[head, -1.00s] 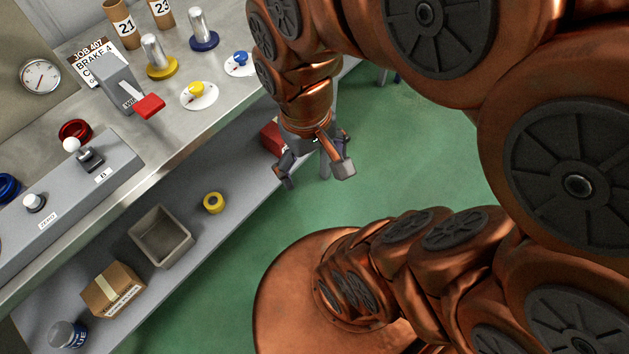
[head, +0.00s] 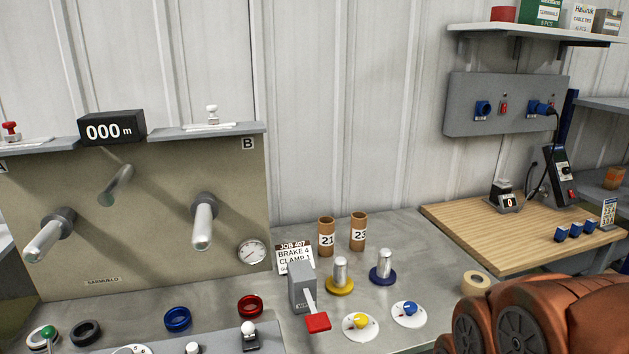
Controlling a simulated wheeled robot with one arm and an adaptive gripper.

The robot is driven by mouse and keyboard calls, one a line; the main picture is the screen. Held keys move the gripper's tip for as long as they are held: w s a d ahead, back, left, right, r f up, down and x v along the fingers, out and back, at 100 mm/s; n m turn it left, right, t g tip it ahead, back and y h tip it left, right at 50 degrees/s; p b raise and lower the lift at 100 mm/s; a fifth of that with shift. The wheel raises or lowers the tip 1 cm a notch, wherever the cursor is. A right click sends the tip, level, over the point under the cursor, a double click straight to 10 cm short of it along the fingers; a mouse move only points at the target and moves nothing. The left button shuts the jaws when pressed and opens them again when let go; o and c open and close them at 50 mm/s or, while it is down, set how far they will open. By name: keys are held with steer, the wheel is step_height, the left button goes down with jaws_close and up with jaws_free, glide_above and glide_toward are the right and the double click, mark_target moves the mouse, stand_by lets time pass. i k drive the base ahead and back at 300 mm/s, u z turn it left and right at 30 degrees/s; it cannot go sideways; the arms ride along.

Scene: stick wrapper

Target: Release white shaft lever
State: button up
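A small white-knobbed lever (head: 212,114) stands upright on the grey ledge marked B (head: 240,129), above the right shaft (head: 204,222) of the beige winding panel (head: 140,225). A red-knobbed lever (head: 11,130) stands on the ledge at the left, marked A. Another white ball-topped lever (head: 248,330) is on the grey console at the bottom edge. I cannot tell from labels which white lever is the shaft one. My gripper is out of view; only part of my copper arm shows at the bottom right.
A black counter (head: 112,129) reading 000 sits between the ledges. A left shaft (head: 48,237) and a middle shaft (head: 118,186) also stick out of the panel. A red-handled lever box (head: 302,292), cardboard tubes (head: 326,237), tape rings (head: 177,319) and dials stand on the metal bench.

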mark_target(248, 328)
steer(key=u, duration=0.25)
steer(key=k, duration=0.6)
steer(key=u, duration=0.6)
steer(key=k, duration=0.75)
steer(key=u, duration=0.85)
steer(key=i, duration=1.15)
steer(key=z, duration=0.5)
